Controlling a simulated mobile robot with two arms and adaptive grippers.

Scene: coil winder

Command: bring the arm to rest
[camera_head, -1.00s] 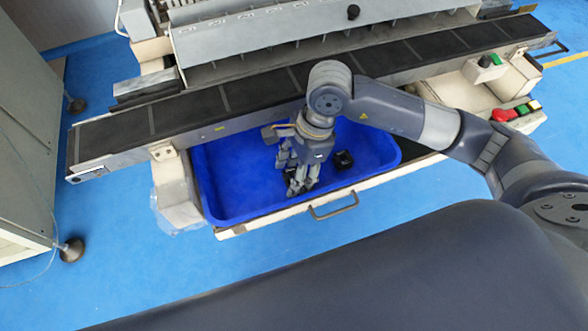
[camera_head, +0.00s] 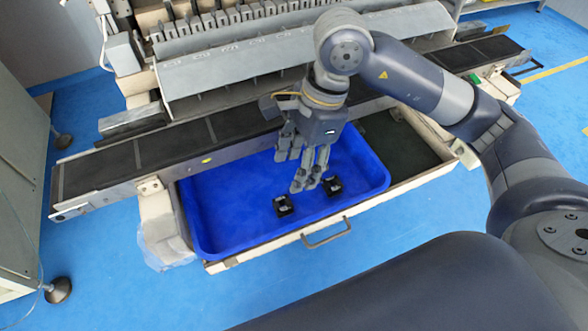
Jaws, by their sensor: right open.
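My right arm comes in from the right side of the head view. Its gripper (camera_head: 306,181) points down over the blue tray (camera_head: 222,246), with its fingers apart and nothing between them. Two small black parts lie in the tray: one part (camera_head: 284,205) is left of and below the fingertips, and the other part (camera_head: 333,187) is just right of them. The fingertips look clear of both parts, but their exact height above the tray is hard to tell. My left arm and gripper do not show.
The tray sits in a pale drawer with a metal handle (camera_head: 327,236). A dark conveyor belt (camera_head: 166,149) runs behind it, under the coil winder machine (camera_head: 230,62). My right arm passes over the belt. A pale cabinet (camera_head: 20,190) stands at the left. The blue floor in front is free.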

